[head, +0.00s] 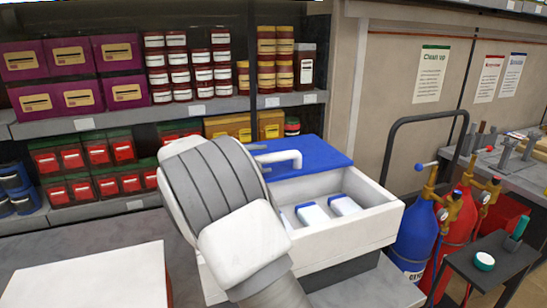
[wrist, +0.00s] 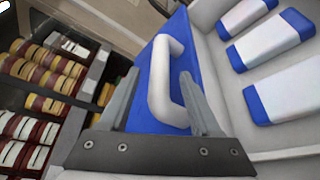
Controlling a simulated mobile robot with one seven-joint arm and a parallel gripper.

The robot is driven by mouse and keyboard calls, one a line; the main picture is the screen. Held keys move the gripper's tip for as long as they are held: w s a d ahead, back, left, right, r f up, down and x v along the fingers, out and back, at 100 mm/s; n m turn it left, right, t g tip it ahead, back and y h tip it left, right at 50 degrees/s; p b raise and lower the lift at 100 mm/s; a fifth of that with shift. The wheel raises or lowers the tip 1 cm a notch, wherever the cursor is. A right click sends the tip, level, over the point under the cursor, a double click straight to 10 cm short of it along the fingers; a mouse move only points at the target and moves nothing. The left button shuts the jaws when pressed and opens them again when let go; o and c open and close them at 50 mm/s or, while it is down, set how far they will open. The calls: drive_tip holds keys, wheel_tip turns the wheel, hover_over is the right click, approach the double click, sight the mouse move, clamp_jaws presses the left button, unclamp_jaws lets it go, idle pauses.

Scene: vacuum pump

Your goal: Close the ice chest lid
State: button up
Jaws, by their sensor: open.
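The white ice chest (head: 345,235) stands open in the head view, with its front interior exposed. Its blue lid (head: 325,156) is at the back and carries a white handle (head: 280,157). In the wrist view, the blue lid (wrist: 203,72) and white handle (wrist: 158,85) fill the middle. My gripper (wrist: 160,74) is open, with one finger on each side of the handle in that picture; I cannot tell whether they touch it.
Blue-and-white packs (head: 344,205) lie inside the chest. Shelves (head: 90,125) with jars and boxes stand behind. Blue and red gas cylinders (head: 417,236) on a cart and a small dark table (head: 487,265) are at the right. A white surface (head: 85,275) is at front left.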

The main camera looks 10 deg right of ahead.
sight(274, 158)
drive_tip(key=x, duration=0.5)
clamp_jaws()
idle(1.4)
